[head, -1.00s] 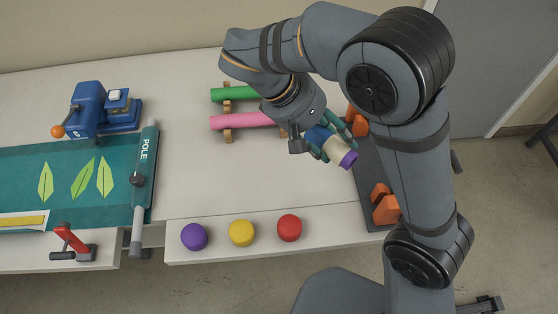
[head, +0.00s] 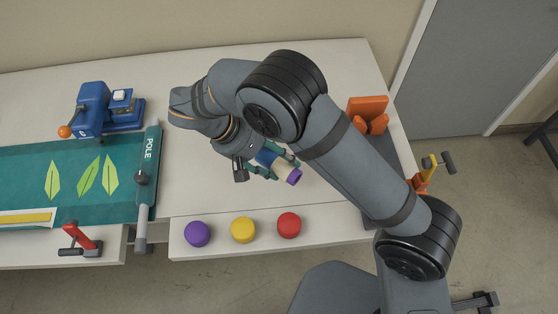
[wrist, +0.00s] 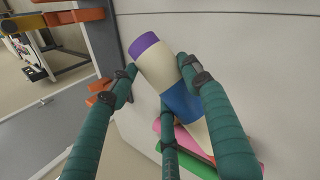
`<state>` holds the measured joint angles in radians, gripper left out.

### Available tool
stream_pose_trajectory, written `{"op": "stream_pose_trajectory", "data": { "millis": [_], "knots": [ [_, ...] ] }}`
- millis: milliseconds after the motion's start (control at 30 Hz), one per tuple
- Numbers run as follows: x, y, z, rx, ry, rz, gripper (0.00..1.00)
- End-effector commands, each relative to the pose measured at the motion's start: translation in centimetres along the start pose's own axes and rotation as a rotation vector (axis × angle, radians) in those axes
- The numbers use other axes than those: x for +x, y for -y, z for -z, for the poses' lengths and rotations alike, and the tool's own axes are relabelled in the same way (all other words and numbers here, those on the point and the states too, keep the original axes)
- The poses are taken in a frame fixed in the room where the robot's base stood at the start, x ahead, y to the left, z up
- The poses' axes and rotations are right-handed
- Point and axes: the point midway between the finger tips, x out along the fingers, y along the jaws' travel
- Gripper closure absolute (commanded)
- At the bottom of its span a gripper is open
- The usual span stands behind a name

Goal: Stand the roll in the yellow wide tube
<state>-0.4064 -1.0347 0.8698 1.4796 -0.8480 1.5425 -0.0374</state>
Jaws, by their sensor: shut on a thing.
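My gripper (head: 277,164) is shut on a roll (head: 281,167), cream with a blue band and a purple end. The roll is tilted in the head view, its purple end toward the lower right, over the table. In the wrist view, my gripper's green fingers (wrist: 157,66) lie around the roll (wrist: 180,98), with its purple end pointing up and left. A yellow round piece (head: 243,230) lies at the table's front edge; I cannot tell that it is a tube.
A purple round piece (head: 197,233) and a red one (head: 289,225) flank the yellow one. A teal mat (head: 40,170) and a blue machine (head: 95,108) are at left. Orange brackets (head: 367,107) stand at right. Pink (wrist: 165,130) and green (wrist: 190,160) rolls show in the wrist view.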

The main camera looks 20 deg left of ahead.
Motion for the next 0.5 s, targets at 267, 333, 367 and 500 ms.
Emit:
{"op": "stream_pose_trajectory", "data": {
  "millis": [267, 333, 367, 500],
  "knots": [
    [1.3, 0.7, 0.6, 0.002, -0.002, 0.001, 0.79],
    [1.3, 0.7, 0.5, 0.002, -0.001, 0.001, 0.79],
    [1.3, 0.7, 0.5, 0.001, -0.001, 0.001, 0.79],
    [1.6, 0.9, 0.7, 0.001, -0.001, 0.001, 0.79]
  ]
}}
